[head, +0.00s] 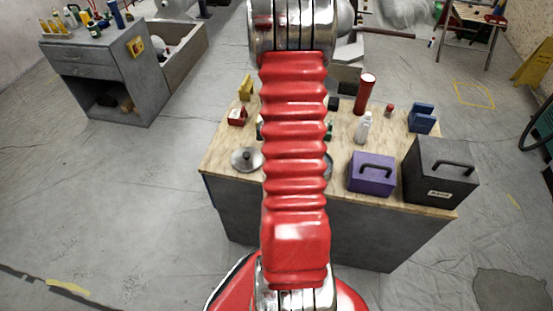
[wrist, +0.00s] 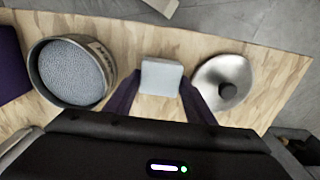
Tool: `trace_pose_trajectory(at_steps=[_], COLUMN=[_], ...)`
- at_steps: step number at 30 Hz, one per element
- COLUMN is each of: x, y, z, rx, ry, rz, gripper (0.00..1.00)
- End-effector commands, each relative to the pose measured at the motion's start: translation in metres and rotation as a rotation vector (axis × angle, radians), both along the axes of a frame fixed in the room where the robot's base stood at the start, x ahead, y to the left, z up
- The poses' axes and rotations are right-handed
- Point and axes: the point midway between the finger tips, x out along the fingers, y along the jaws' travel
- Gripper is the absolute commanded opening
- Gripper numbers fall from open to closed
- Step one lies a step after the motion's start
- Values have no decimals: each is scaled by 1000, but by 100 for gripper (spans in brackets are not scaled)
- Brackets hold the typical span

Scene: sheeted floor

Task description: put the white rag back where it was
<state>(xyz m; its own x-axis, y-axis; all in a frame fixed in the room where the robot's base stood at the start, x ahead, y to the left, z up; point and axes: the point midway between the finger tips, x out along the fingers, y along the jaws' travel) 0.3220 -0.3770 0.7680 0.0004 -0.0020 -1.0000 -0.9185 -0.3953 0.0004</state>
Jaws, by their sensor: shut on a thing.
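In the wrist view the white rag (wrist: 161,77) is a small, pale, folded square between the two dark fingers of my gripper (wrist: 160,98). My gripper is shut on it. Bare wooden worktop shows around the rag, and I cannot tell whether the rag touches it. In the head view my red arm hides the rag and my gripper.
The workbench (head: 222,157) holds a metal lid (head: 246,160), purple box (head: 371,174), black case (head: 440,175), white bottle (head: 363,128) and red cylinder (head: 364,93). A round tub (wrist: 73,72) with grainy grey contents stands left of the rag. Bare wood lies between.

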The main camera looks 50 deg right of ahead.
Motion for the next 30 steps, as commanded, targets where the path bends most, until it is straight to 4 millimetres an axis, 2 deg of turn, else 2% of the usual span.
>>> trace_pose_trajectory(at_steps=[4,5,12,23,30], x=[0,0,0,1,1], y=[0,0,0,0,-1], z=[-2,-2,-2,2,26], rx=[0,0,0,-1,-3], ry=[0,0,0,0,-2], rz=[1,1,1,1,2], gripper=[31,51,68,68,68])
